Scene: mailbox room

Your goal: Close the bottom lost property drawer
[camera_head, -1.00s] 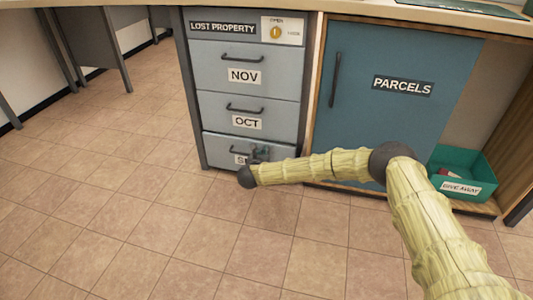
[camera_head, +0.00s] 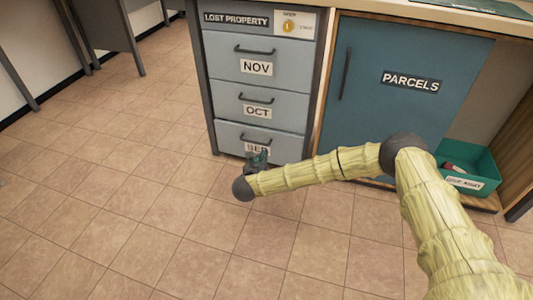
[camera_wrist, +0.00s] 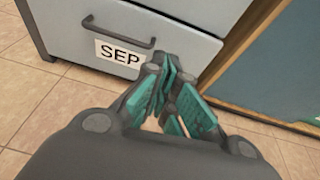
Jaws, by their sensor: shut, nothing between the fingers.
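The bottom lost property drawer (camera_head: 285,145) is the blue-grey front labelled SEP, under NOV and OCT. My gripper (camera_head: 258,157) is in front of the drawer's lower part and hides some of the label in the head view. Its teal-padded fingers (camera_wrist: 168,65) are shut and empty, just right of the label. Whether the fingertips touch the drawer front cannot be told.
The blue PARCELS door (camera_head: 400,105) is to the right of the drawers. A green GIVE AWAY box (camera_head: 470,183) sits in an open bay farther right. The tiled floor (camera_head: 130,215) is clear in front and to the left.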

